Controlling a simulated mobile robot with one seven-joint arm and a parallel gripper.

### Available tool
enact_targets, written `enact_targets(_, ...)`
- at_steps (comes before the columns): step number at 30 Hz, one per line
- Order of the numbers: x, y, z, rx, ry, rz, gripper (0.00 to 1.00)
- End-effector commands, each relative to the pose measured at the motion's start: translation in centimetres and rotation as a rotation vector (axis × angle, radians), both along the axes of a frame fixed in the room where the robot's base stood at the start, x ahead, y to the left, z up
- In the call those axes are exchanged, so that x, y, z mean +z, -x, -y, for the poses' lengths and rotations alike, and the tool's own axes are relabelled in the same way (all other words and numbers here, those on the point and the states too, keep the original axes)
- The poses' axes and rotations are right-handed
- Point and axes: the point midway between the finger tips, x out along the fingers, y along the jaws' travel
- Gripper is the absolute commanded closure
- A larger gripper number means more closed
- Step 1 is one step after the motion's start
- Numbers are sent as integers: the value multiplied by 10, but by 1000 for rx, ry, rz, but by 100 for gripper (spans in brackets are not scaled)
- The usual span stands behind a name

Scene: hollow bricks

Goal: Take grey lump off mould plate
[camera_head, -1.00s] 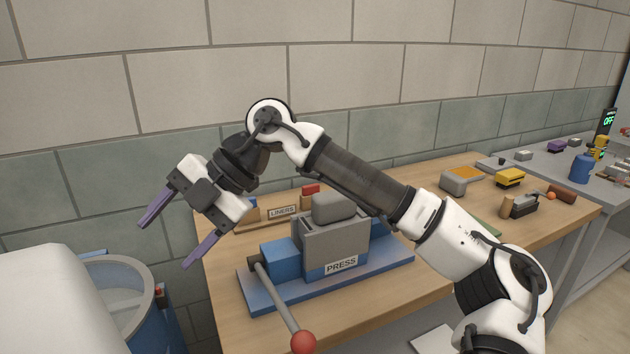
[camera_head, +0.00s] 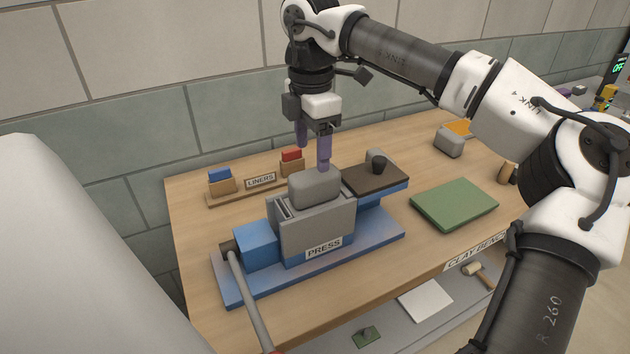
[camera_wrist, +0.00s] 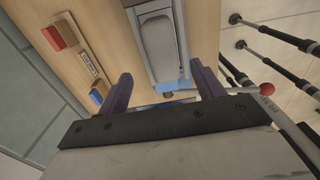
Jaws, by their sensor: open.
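A grey lump (camera_head: 315,187) with rounded edges sits on top of the grey mould box (camera_head: 318,228) of the press. It also shows in the wrist view (camera_wrist: 158,38). My gripper (camera_head: 313,155) points down just above and behind the lump in the head view, its purple fingers apart and empty. In the wrist view my gripper (camera_wrist: 161,72) has its fingers spread to either side of the line of the lump, which lies beyond the tips. Whether a finger touches the lump cannot be told. The lump hides most of the plate under it.
Liners in holders (camera_head: 222,181) stand behind. A green mat (camera_head: 454,204) and another grey lump (camera_head: 449,142) lie to the right.

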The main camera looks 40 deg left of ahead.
Motion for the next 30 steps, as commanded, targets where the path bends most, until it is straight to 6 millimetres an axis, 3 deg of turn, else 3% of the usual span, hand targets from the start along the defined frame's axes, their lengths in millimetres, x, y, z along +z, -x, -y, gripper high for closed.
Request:
enact_targets(3,-17,0,0,2,0,-2,33)
enact_targets(11,-35,0,2,1,0,-3,33)
enact_targets(19,-71,0,6,2,-2,-3,33)
enact_targets(28,-79,0,6,1,-3,-1,33)
enact_targets(30,-79,0,6,2,-3,-1,41)
